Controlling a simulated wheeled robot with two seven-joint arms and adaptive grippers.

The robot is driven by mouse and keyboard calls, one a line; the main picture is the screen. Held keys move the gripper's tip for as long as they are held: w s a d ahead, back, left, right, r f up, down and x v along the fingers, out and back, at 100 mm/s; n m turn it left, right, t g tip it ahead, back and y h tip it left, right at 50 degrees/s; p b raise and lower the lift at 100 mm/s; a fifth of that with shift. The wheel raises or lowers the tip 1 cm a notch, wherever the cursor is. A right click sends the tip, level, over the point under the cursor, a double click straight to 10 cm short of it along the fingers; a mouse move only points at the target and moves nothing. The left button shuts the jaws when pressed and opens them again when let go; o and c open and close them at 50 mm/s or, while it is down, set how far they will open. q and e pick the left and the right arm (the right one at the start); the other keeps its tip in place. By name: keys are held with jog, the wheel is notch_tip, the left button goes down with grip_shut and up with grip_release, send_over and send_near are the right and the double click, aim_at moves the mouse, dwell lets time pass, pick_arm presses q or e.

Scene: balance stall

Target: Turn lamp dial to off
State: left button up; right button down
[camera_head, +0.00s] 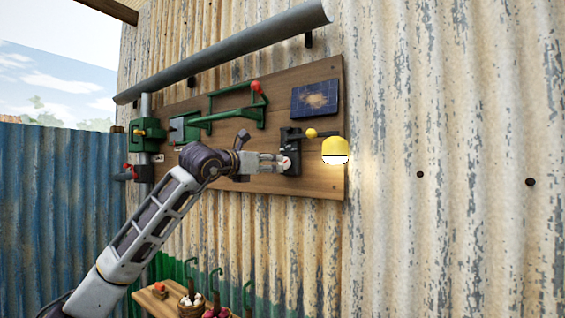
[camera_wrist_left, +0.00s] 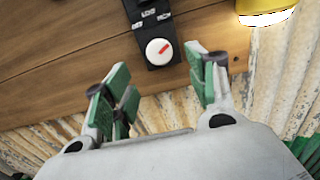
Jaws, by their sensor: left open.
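The lamp dial (camera_wrist_left: 159,52) is a white round knob with a red mark, on a black plate (camera_wrist_left: 148,20) with small white labels. The red mark slants to the upper right in the left wrist view, roughly toward the rightmost label. The yellow lamp (camera_head: 335,147) is lit, glowing white underneath; its edge shows in the left wrist view (camera_wrist_left: 262,6). My left gripper (camera_head: 270,162) is open in front of the dial. In the left wrist view its green-padded fingers are spread to either side of the dial, apparently not touching it. My right gripper is not in view.
The wooden board (camera_head: 215,185) also carries a solar panel (camera_head: 315,98), a green bracket with a red knob (camera_head: 230,110) and green clamps. A grey pipe (camera_head: 230,50) runs above. A small shelf with baskets (camera_head: 188,303) stands below. The corrugated wall at right is clear.

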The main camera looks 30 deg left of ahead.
aim_at(283, 164)
pick_arm(q)
jog(key=shift+w+d+p, duration=0.2)
jog(key=shift+w+p, duration=0.3)
jog(key=shift+w, duration=0.9)
jog(key=shift+w+d+p, duration=0.2)
jog(key=shift+w+p, duration=0.25)
jog(key=shift+w, duration=0.9)
jog(key=shift+w+d+p, duration=0.2)
jog(key=shift+w+p, duration=0.3)
jog(key=shift+w, duration=0.9)
jog(key=c, duration=1)
